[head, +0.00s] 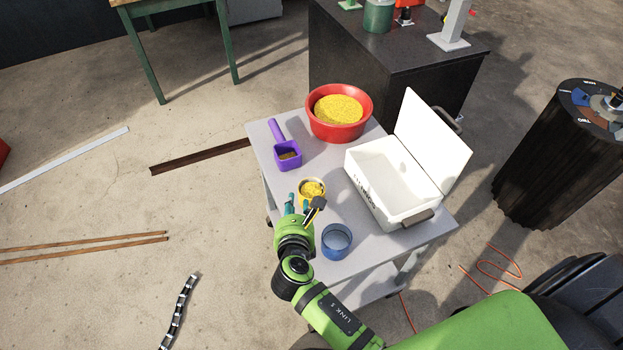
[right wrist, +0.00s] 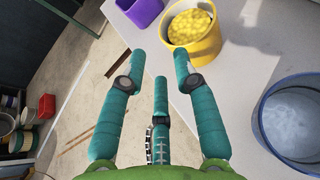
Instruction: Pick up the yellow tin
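The yellow tin (head: 313,186), filled with yellow granular stuff, stands upright on the grey cart top. In the right wrist view the tin (right wrist: 208,48) is at the upper right. My right gripper (head: 303,204) is just on the near side of the tin. Its three teal fingers (right wrist: 159,62) are spread with nothing between them. In the right wrist view the right fingertip overlaps the tin's lower left wall; I cannot tell whether it touches. In the head view the gripper hides part of the tin's near side. My left gripper is not in view.
The cart top (head: 262,142) also holds a purple scoop (head: 287,160), a red bowl (head: 363,128) of yellow stuff, an open white box (head: 388,200) with its lid up, and a blue cup (head: 336,252) near the gripper. A dark cabinet (head: 350,75) stands behind.

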